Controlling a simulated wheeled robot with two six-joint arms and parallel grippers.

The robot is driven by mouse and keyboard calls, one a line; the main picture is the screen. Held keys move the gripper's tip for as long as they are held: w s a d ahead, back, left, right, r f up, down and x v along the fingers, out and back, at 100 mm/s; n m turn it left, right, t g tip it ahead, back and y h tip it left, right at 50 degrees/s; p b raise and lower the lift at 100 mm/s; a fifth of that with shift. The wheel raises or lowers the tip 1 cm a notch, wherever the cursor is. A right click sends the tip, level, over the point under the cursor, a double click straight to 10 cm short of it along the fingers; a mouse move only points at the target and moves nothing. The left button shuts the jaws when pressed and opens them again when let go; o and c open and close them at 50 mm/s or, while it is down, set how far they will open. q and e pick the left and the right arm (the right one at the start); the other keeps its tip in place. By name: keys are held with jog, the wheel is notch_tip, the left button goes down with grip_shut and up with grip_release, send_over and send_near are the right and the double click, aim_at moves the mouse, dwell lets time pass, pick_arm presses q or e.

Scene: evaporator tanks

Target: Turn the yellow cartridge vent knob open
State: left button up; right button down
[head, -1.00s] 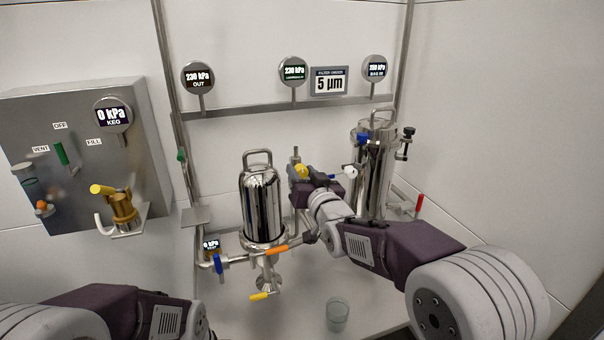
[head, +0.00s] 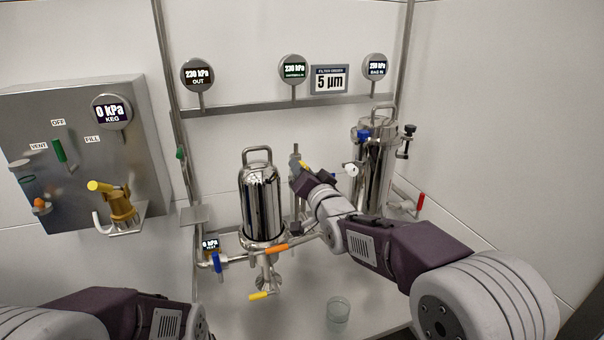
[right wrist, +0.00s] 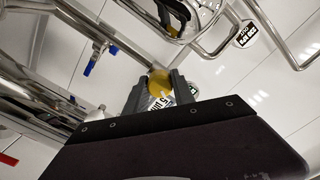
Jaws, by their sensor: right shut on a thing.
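The yellow cartridge vent knob (head: 304,164) sits just right of the shiny steel cartridge housing (head: 262,205), mostly covered by my gripper in the head view. In the right wrist view the yellow knob (right wrist: 160,82) shows between the two fingertips. My right gripper (head: 298,172) is shut on it, reaching in from the right; its dark fingers also show in the right wrist view (right wrist: 158,88). How far the knob is turned cannot be told. My left arm enters at the lower left, with its gripper out of view.
A second steel housing (head: 372,175) with a blue handle (head: 364,134) stands behind my right arm. An orange handle (head: 274,248) and a yellow lever (head: 259,296) are below the cartridge housing. A glass beaker (head: 338,312) stands on the counter. The keg panel (head: 75,190) is left.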

jog(key=m+b, duration=0.1)
jog(key=m, duration=0.5)
jog(key=m+b, duration=0.1)
jog(key=m, duration=0.5)
jog(key=shift+m, duration=0.4)
dwell(0.3)
jog(key=c, duration=1.1)
grip_release()
jog(key=shift+o, duration=0.2)
jog(key=shift+s, duration=0.1)
jog(key=v, duration=0.9)
